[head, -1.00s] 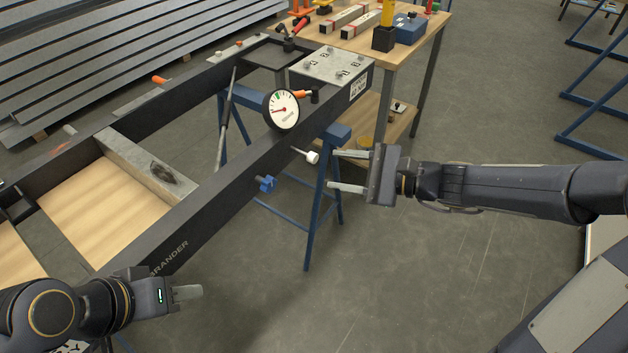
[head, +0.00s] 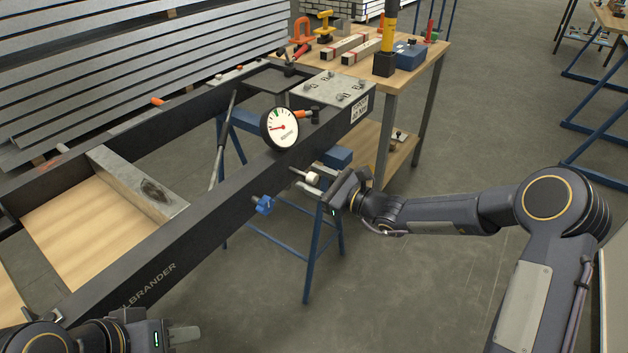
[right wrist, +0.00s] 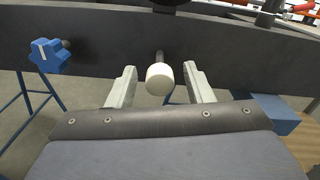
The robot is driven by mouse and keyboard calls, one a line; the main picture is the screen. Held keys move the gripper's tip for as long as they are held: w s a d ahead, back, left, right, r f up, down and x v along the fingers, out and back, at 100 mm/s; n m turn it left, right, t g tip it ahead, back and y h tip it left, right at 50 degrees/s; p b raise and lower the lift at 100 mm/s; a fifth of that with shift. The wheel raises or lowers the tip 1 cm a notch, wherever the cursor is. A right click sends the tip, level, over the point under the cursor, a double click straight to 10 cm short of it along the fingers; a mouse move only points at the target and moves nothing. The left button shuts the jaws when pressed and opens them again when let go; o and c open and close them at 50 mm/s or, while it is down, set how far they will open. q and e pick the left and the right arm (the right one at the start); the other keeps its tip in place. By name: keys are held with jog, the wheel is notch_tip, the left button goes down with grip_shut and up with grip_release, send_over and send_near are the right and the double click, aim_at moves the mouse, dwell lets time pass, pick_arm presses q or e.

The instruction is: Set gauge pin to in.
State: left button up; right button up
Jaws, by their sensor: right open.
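The gauge pin, a white round knob on a thin metal shaft (head: 311,178), sticks out from the side of the dark frame beam (head: 215,205). Its white knob (right wrist: 160,79) sits between the two fingers in the right wrist view, with a gap on each side. My right gripper (head: 308,185) is open around the knob and apart from it. A round dial gauge (head: 281,128) with a white face and a red needle is mounted above the beam. My left gripper (head: 185,334) is at the bottom left, away from the pin; its finger opening is unclear.
A blue star knob (head: 263,204) is on the same beam, left of the pin; it also shows in the right wrist view (right wrist: 48,55). A blue trestle (head: 322,225) stands under the frame. A wooden workbench (head: 436,60) with tools is behind.

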aim_at(304, 175)
jog(key=shift+c, duration=0.2)
grip_shut()
jog(key=shift+b+x, duration=0.45)
jog(key=shift+x, duration=1.1)
jog(key=shift+o, duration=0.2)
grip_release()
jog(key=shift+d, duration=0.1)
jog(key=p+v, duration=0.1)
jog(key=v, duration=0.6)
jog(key=shift+s+d, duration=0.25)
